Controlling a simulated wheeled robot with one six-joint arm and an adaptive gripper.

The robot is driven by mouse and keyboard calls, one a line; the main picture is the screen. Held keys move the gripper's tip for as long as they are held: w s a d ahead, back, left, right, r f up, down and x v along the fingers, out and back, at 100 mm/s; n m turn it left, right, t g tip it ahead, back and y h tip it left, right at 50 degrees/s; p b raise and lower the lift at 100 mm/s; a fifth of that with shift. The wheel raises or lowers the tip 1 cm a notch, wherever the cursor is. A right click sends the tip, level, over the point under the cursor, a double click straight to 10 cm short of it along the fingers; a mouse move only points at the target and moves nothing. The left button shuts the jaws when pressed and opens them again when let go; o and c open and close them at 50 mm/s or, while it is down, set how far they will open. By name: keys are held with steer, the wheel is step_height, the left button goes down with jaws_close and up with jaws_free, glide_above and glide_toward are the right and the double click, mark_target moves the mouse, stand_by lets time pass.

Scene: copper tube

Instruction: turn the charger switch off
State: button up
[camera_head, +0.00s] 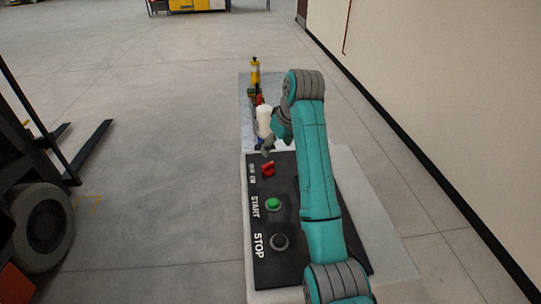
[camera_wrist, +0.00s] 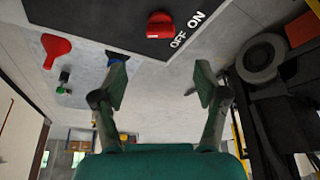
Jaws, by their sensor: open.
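The charger switch is a red rotary knob (camera_head: 267,169) at the far end of a black control panel (camera_head: 290,255). In the wrist view the red knob (camera_wrist: 160,24) sits at the top centre, beside white OFF ON lettering (camera_wrist: 187,30). I cannot tell which word it points to. My gripper (camera_wrist: 162,85) is open and empty, its two fingers spread apart, with the knob beyond them and not touched. In the head view my gripper (camera_head: 268,147) is near the knob's far side, partly hidden by my arm.
A green START button (camera_head: 272,204) and a black STOP button (camera_head: 279,241) are on the same panel. A white bottle (camera_head: 264,122) and a yellow bottle (camera_head: 255,72) stand behind the panel. A forklift (camera_head: 40,190) is at left, a wall (camera_head: 440,90) at right.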

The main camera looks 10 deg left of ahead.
mark_target(268, 164)
steer(key=x, duration=1)
steer(key=shift+f, duration=0.3)
steer(key=c, duration=1.2)
